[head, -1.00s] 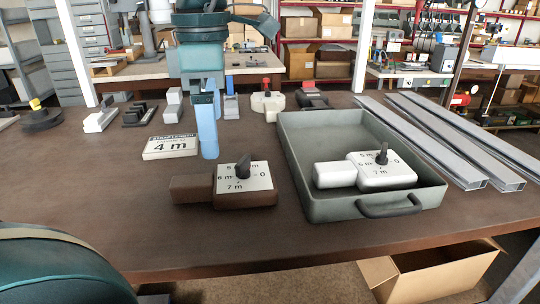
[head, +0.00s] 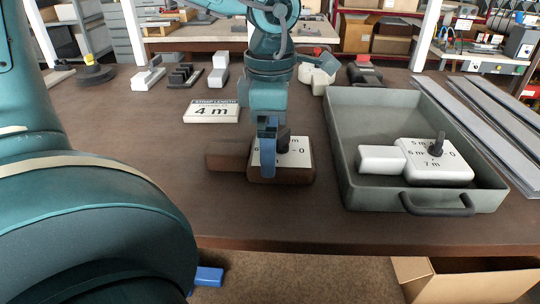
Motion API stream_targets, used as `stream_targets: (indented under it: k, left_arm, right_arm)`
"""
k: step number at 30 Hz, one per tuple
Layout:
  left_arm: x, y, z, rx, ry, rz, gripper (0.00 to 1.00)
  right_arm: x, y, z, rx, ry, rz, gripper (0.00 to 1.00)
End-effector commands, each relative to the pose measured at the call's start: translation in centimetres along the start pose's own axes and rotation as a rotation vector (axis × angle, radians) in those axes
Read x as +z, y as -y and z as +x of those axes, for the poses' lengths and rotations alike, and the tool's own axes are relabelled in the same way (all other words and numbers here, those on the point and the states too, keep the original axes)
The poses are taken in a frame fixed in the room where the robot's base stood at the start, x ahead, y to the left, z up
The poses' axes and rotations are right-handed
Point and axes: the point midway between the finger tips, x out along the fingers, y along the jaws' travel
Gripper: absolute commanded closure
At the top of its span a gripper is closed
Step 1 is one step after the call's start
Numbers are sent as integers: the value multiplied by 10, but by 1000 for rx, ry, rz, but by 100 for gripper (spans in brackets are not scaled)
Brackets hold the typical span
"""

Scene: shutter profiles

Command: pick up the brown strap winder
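The brown strap winder (head: 295,172) lies on the brown table left of the grey tray. It has a white dial face, a dark knob and a brown block (head: 226,155) on its left. My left gripper (head: 268,165) points down at the winder. One blue finger is in front of the winder's dial and front side, its tip low near the table. The other finger is hidden, so I cannot tell whether the gripper is closed on it. The winder rests on the table. My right gripper is not seen.
A white winder (head: 435,162) lies in the grey tray (head: 345,150) on the right. A "4 m" strap length sign (head: 212,111) stands behind the brown winder. Metal profiles (head: 490,125) lie at the far right. Small blocks stand along the back. The table's front edge is clear.

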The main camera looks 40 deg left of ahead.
Motion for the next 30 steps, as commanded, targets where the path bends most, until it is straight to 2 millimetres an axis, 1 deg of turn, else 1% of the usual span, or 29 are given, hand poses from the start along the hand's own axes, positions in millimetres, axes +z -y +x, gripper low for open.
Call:
stream_targets:
  k: [3, 6, 14, 27, 29, 30]
  left_arm:
    - [-2, 0, 19, -3, -4, 0, 0]
    - [-1, 0, 27, -2, -2, 0, 0]
    - [-1, 0, 30, 0, 0, 0, 0]
    - [-1, 0, 30, 0, 0, 0, 35]
    - [-1, 0, 29, 0, 0, 0, 39]
    - [-1, -1, 29, 1, 1, 0, 39]
  right_arm:
    - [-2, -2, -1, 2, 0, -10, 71]
    - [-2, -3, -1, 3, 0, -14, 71]
    - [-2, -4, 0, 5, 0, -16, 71]
    - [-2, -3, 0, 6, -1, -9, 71]
    - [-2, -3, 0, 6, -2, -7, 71]
    - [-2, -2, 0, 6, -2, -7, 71]
